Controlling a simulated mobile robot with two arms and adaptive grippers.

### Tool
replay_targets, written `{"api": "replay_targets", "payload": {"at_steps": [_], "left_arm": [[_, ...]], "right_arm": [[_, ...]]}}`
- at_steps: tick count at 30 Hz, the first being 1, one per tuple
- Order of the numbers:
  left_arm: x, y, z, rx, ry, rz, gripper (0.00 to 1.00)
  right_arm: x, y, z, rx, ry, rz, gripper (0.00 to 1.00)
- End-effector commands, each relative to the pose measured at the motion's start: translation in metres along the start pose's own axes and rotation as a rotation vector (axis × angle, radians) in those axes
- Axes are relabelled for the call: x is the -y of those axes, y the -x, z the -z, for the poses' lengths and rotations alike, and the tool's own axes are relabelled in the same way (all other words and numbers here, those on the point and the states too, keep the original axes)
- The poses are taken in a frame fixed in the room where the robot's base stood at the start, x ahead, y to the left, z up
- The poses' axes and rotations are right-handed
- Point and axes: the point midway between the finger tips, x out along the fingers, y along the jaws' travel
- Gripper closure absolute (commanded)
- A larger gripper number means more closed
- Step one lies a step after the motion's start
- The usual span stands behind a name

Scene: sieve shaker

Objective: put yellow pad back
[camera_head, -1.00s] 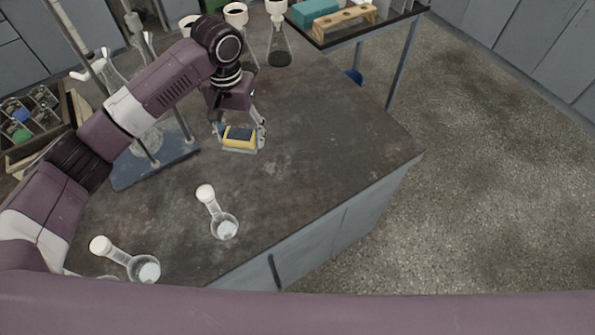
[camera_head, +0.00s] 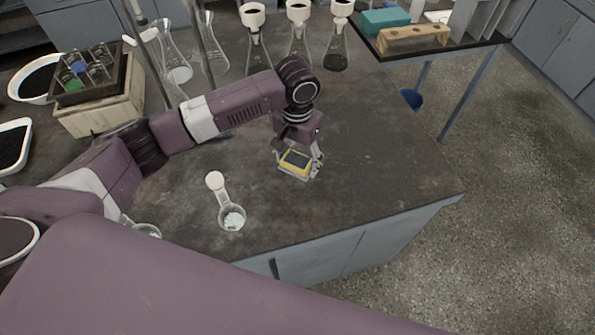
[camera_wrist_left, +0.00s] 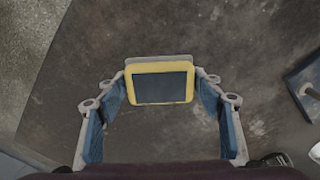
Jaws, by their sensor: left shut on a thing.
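The yellow pad (camera_head: 296,162) has a yellow frame and a dark screen-like face. My left gripper (camera_head: 299,166) is shut on it and holds it over the dark bench (camera_head: 390,180), in the open area right of the small flask. In the left wrist view the pad (camera_wrist_left: 160,83) sits between the two blue-padded fingers of my left gripper (camera_wrist_left: 161,86), dark face toward the camera. A grey plate edge shows behind its top. I cannot tell whether the pad touches the bench. My right gripper is not in view.
A small round flask (camera_head: 231,217) stands near the bench's front edge. Conical flasks with funnels (camera_head: 298,35) line the back. A wooden box of bottles (camera_head: 100,100) is at left. A side table (camera_head: 440,48) holds a wooden rack (camera_head: 413,36). The bench's right part is clear.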

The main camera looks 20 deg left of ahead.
Motion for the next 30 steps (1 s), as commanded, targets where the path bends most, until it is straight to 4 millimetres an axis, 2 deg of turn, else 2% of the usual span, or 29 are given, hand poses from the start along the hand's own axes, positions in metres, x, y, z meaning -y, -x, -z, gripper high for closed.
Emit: {"api": "replay_targets", "payload": {"at_steps": [3, 6, 15, 27, 28, 30], "left_arm": [[0.000, -0.015, 0.000, 0.001, -0.001, -0.001, 0.67], [0.000, -0.022, 0.000, 0.000, -0.001, 0.000, 0.67], [-0.001, -0.060, 0.000, 0.000, -0.002, -0.001, 0.67], [0.000, -0.066, 0.000, 0.000, -0.001, 0.000, 0.67], [0.000, -0.066, 0.000, 0.000, -0.001, 0.000, 0.37], [0.000, -0.066, 0.000, 0.000, -0.001, 0.000, 0.29]], "right_arm": [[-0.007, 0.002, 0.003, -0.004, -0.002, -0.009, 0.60], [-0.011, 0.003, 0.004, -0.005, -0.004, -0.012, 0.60], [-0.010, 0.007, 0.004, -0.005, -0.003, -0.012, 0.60], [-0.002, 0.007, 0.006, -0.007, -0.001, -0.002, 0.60], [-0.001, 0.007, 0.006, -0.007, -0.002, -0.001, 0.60], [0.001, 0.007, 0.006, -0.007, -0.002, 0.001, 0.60]]}}
